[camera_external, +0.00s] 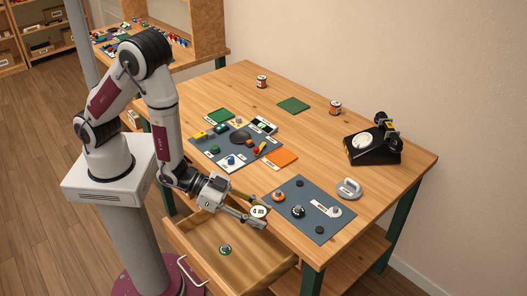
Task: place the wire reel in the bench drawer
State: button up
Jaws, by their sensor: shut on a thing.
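The wire reel (259,212), a small round thing with a white face and dark marking, is at the tips of my gripper (250,214). My gripper is shut on it and holds it near the bench's front edge, by the far right side of the drawer. The bench drawer (205,236) is pulled open below, with a light wooden floor and a pale handle. A small green round thing (225,249) lies inside it. The exact height of the reel above the drawer is hard to tell.
A blue-grey mat (313,224) with knobs and a grey-handled piece (349,188) lie right of my gripper. Another mat (207,142) holds small parts. A black dial phone (374,157) stands at the right. Most of the drawer floor is clear.

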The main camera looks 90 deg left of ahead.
jog(key=shift+f, duration=0.1)
send_over(259, 260)
jog(key=shift+f, duration=6.85)
jog(key=shift+f, duration=0.15)
jog(key=shift+f, duration=1.9)
jog(key=shift+f, duration=0.1)
jog(key=o, duration=1.1)
jog(key=shift+o, duration=0.2)
jog(key=shift+v, duration=3.8)
